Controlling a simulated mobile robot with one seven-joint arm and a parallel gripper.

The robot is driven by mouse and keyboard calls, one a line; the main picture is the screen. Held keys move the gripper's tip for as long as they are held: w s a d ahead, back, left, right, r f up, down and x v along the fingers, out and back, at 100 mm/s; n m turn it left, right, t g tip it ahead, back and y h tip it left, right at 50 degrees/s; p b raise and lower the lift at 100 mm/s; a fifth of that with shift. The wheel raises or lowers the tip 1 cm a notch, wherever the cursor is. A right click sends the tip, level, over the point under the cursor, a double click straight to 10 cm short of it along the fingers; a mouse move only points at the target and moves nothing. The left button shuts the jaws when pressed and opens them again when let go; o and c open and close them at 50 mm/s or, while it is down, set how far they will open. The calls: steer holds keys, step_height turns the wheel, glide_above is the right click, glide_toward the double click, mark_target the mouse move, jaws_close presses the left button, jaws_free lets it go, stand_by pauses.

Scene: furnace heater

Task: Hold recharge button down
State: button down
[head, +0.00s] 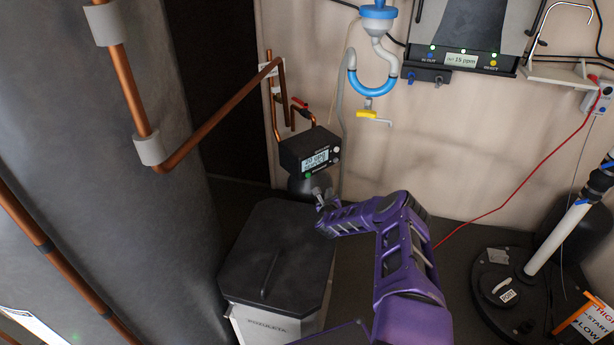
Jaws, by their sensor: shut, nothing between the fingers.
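A small black control box (302,151) with a lit display stands at the middle of the head view, on top of a dark rounded tank (300,187). Round buttons (336,150) show on the right of its front, and a green spot shows at its lower left. Which one is the recharge button I cannot read. My gripper (318,196) is shut and empty, just below and in front of the box. It looks close to the box's lower edge, but I cannot tell whether it touches.
A grey bin with a dark lid (278,256) stands below my gripper. Copper pipes (215,115) run at the left beside a large grey cylinder (60,130). A red cable (510,190) crosses the right.

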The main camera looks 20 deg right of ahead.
mark_target(308, 175)
steer(key=w+a+b, duration=0.3)
steer(key=w+b, duration=0.3)
steer(key=w, duration=0.2)
steer(key=shift+w, duration=0.2)
steer(key=shift+w, duration=0.15)
stand_by(2.0)
steer(key=shift+w+a, duration=0.15)
steer(key=shift+w, duration=0.1)
steer(key=shift+w+a, duration=0.15)
steer(key=shift+w, duration=0.3)
stand_by(1.7)
